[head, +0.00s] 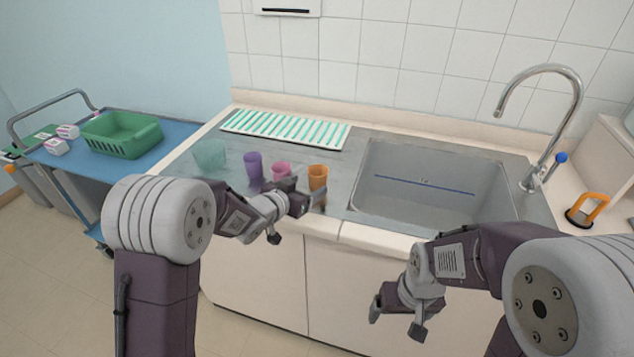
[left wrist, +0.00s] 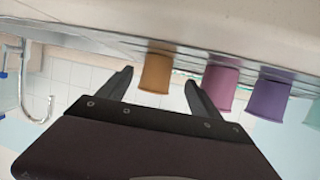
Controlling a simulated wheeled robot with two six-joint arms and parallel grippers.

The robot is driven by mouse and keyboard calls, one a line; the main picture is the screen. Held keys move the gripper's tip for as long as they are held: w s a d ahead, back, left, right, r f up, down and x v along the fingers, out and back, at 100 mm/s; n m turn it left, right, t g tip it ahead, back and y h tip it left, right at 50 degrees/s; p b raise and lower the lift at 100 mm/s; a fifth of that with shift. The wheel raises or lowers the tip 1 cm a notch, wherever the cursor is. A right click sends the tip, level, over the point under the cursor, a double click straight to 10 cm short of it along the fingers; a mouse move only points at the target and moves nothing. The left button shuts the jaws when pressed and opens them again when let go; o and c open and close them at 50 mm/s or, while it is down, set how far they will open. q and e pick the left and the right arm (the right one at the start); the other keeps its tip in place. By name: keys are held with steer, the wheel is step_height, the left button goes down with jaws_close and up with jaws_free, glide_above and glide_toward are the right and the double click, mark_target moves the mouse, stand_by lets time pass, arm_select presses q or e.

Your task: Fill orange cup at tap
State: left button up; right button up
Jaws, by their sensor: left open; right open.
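The orange cup (head: 318,177) stands upright on the steel counter, just left of the sink. My left gripper (head: 309,199) is open in front of it. In the left wrist view, which is upside down, the orange cup (left wrist: 155,74) shows between the open fingers (left wrist: 156,88), beyond their tips as far as I can tell. The tap (head: 549,110) arches over the sink's right side, with a blue-knobbed lever (head: 561,158) at its base. My right gripper (head: 397,318) is open and empty, low in front of the cabinet.
A pink cup (head: 281,171), a purple cup (head: 253,165) and a green clear cup (head: 210,155) stand left of the orange cup. The sink (head: 430,192) is empty apart from a blue line. A striped rack (head: 285,129) lies behind. An orange-handled object (head: 588,210) stands right of the tap.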

mark_target(322, 167)
arm_select(q)
steer(key=x, duration=0.6)
steer(key=shift+w+d, duration=0.1)
steer(key=shift+d, duration=0.25)
steer(key=shift+c, duration=0.3)
steer(key=c, duration=1.3)
steer(key=shift+r, duration=0.15)
steer(key=shift+r, duration=0.35)
step_height(322, 167, up, 3)
steer(key=shift+p, duration=0.55)
steer(key=d+r, duration=0.2)
steer(key=d, duration=0.2)
steer(key=d+r, duration=0.2)
steer(key=d, duration=0.1)
steer(key=d+r, duration=0.3)
steer(key=d, duration=0.1)
steer(key=shift+w+d+b, duration=0.25)
steer(key=shift+d+b, duration=0.05)
steer(key=shift+b, duration=0.05)
